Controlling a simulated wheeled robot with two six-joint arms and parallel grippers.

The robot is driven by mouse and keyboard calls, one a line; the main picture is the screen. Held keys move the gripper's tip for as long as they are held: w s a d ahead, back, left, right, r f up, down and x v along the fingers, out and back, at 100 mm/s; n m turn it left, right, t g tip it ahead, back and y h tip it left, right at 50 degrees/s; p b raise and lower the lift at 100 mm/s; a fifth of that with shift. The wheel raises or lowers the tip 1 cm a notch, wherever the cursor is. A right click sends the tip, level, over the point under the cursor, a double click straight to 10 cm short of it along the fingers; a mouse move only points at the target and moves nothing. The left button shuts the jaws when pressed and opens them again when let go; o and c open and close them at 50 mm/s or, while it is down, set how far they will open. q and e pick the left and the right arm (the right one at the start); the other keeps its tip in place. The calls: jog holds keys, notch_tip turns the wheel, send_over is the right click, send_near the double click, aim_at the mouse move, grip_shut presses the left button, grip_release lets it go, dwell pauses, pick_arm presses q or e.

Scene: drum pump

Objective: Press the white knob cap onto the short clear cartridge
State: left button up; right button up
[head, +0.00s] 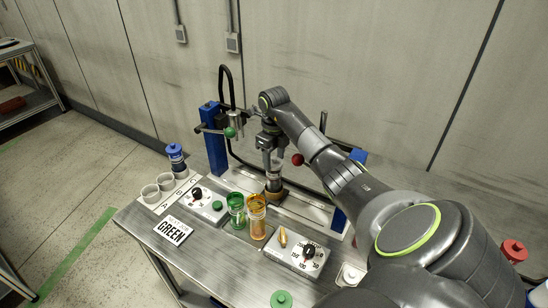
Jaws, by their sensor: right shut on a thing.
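My right gripper (272,150) reaches over the bench from the right and points down at the back, inside the frame. It is shut on a small pale piece, which looks like the white knob cap; the fingers hide most of it. Below, a short clear cartridge (274,183) stands upright in a brown base (275,194). The pale piece is right above the cartridge, and I cannot tell whether they touch. My left gripper is not in view.
Green (236,205) and amber (257,222) beakers stand mid-bench, with a dial box (297,251) to their right. A blue-capped cylinder (176,158) and white cups (151,193) are at left. Blue posts (214,140) flank the work spot. A green knob (281,299) is in front.

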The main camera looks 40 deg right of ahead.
jog(key=shift+f+b, duration=0.2)
jog(key=shift+b, duration=0.25)
dwell(1.0)
dwell(0.3)
jog(key=o, duration=1)
jog(key=shift+o, duration=0.4)
jog(key=o, duration=0.4)
jog(key=shift+r, duration=0.1)
jog(key=shift+r+p, duration=2.05)
jog(key=shift+r, duration=1.4)
